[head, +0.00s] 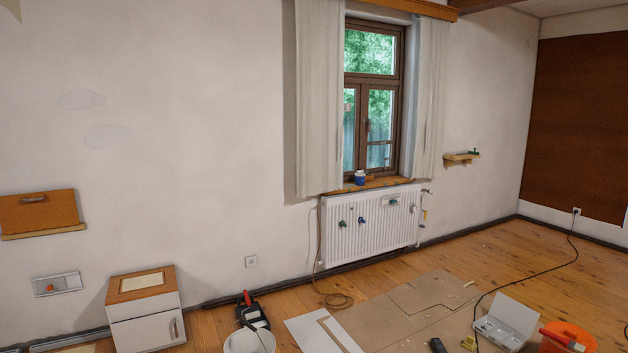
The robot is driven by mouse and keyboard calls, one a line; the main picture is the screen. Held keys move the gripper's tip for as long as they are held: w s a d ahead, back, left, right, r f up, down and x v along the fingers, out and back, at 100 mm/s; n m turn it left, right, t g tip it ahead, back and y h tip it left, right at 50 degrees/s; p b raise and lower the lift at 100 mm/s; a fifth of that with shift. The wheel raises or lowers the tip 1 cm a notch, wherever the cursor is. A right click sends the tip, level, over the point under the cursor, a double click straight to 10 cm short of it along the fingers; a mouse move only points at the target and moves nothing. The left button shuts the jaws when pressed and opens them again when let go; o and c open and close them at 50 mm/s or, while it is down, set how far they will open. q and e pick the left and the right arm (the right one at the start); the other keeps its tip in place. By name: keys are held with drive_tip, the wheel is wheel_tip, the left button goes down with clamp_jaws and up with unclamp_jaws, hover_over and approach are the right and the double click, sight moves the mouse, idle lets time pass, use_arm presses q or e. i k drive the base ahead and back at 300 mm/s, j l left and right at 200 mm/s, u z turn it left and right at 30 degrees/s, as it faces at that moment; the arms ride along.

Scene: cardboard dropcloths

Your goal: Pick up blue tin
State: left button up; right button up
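A small blue tin (360,178) with a pale top stands on the wooden windowsill (384,184), near its left end, below the window. It is small and far off in the head view. Neither of my grippers is in view.
A white radiator (345,240) hangs under the sill. A white cabinet (146,325) stands at the left. A white bucket (243,342) and a black tool (254,312) are on the floor. Cardboard sheets (400,310), an open case (505,325), a black cable (520,272) and an orange bucket (572,337) occupy the right foreground.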

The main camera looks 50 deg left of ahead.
sight(360, 181)
drive_tip(key=u, duration=1.35)
drive_tip(key=i+l+z, duration=0.3)
drive_tip(key=l+z, duration=0.15)
drive_tip(key=i+l+z, duration=0.85)
drive_tip(key=i+z, duration=0.4)
drive_tip(key=i+l, duration=0.15)
drive_tip(key=i, duration=1.55)
drive_tip(key=i+l+z, duration=0.1)
drive_tip(key=i, duration=1.6)
drive_tip(key=i+u, duration=0.15)
drive_tip(key=i, duration=0.7)
drive_tip(key=i+l+u, duration=0.2)
drive_tip(key=i, duration=0.6)
drive_tip(key=i+j+u, duration=0.2)
drive_tip(key=i+u, duration=1.1)
drive_tip(key=i+l+u, duration=0.2)
drive_tip(key=u, duration=0.2)
drive_tip(key=i, duration=0.1)
